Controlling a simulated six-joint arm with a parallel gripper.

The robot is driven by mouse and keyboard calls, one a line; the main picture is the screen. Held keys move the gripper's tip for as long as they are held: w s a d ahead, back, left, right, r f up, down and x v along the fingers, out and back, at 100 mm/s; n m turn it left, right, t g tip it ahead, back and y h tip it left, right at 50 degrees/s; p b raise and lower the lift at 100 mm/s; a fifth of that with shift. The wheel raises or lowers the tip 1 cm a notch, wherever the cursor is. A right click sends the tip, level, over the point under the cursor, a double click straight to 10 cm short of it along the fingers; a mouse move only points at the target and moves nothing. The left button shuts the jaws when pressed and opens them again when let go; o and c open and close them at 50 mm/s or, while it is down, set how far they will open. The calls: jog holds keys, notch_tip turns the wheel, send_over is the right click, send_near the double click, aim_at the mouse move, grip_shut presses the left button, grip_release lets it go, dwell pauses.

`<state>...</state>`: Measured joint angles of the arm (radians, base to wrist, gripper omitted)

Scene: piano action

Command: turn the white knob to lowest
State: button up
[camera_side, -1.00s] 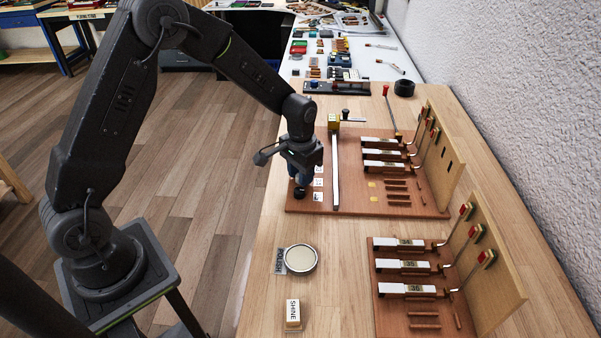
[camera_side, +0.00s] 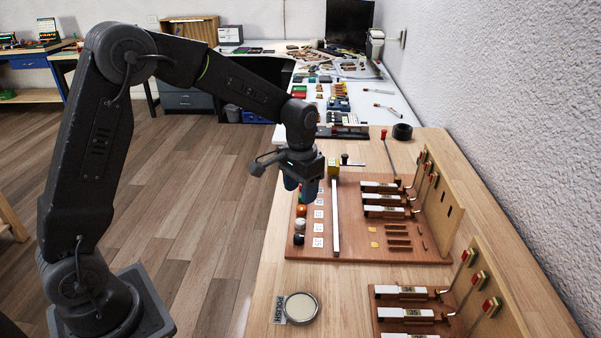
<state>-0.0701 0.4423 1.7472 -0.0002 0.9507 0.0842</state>
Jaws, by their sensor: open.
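The white knob (camera_side: 300,225) stands at the left edge of the red-brown board (camera_side: 360,245), between an orange knob (camera_side: 301,210) and a black knob (camera_side: 299,239). White label cards sit to the right of the knobs. My gripper (camera_side: 306,193) is open and points down over the far end of the knob row, beyond the white knob and apart from it. Its fingers partly hide a reddish-green thing there. The white knob's setting is too small to read.
A long pale bar (camera_side: 335,218) stands right of the cards. Hammer-like key parts (camera_side: 382,199) and an upright wooden panel (camera_side: 443,205) are on the right. A round polish tin (camera_side: 300,308) lies in front. The bench between tin and board is clear.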

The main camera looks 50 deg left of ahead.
notch_tip(320, 180, up, 4)
jog(key=shift+r, duration=0.25)
jog(key=s+d+r+t, duration=0.2)
jog(key=s+r+t, duration=0.1)
jog(key=s+r, duration=0.65)
jog(key=s+d+f+t, duration=0.1)
jog(key=s+t, duration=0.1)
jog(key=s, duration=1.2)
jog(key=shift+s+t, duration=0.2)
jog(key=shift+t, duration=0.1)
dwell(1.6)
